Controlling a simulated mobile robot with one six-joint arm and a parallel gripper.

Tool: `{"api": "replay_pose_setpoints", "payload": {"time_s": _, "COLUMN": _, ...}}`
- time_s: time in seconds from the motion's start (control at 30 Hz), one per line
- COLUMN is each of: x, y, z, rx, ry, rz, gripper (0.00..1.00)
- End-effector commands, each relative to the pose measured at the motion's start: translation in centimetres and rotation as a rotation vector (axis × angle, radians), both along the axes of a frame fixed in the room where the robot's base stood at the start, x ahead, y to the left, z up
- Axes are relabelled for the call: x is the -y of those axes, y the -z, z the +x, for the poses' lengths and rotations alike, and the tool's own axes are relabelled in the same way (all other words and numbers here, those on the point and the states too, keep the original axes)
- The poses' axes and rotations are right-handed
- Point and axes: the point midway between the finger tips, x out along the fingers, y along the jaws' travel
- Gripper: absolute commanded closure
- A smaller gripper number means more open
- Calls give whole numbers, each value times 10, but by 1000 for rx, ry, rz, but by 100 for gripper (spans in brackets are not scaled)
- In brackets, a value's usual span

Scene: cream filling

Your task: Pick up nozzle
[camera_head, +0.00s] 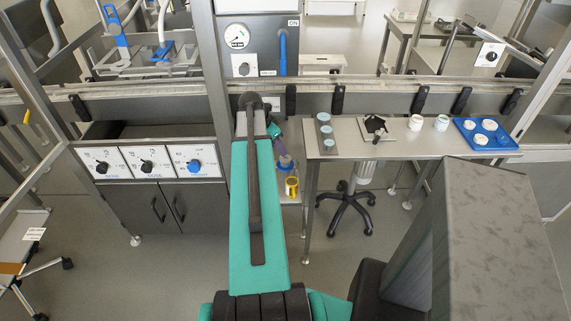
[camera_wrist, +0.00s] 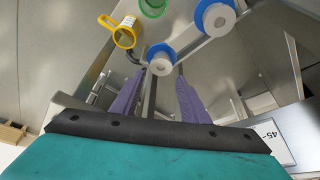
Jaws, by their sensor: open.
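In the wrist view, my gripper (camera_wrist: 158,80) is open, with its two purple fingers apart. A round blue-and-white part (camera_wrist: 162,62), which may be the nozzle, shows beyond the gap between the fingertips. I cannot tell how far it is from them. A second blue-and-white part (camera_wrist: 217,17) is up and to the right, clear of the fingers. I see no part held. In the head view, my arm hides most of my gripper (camera_head: 279,140), and a blue part (camera_head: 285,162) shows just below it.
A yellow ring-shaped item with a handle (camera_wrist: 124,32) and a green ring (camera_wrist: 153,7) are near the blue-and-white parts. To the right, a metal table (camera_head: 400,150) holds a blue tray (camera_head: 463,126) and white cups (camera_head: 416,122). A grey cabinet (camera_head: 160,200) stands left.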

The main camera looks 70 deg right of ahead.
Motion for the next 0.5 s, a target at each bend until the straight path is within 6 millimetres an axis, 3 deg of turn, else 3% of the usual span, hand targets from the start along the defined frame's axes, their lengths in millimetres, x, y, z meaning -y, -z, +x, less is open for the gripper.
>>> {"api": "replay_pose_setpoints", "payload": {"time_s": 0.3, "x": 11, "y": 30, "z": -7, "rx": 0, "ry": 0, "rz": 1, "gripper": 59}}
{"api": "replay_pose_setpoints", "payload": {"time_s": 0.5, "x": 13, "y": 39, "z": -9, "rx": 0, "ry": 0, "rz": 1, "gripper": 59}}
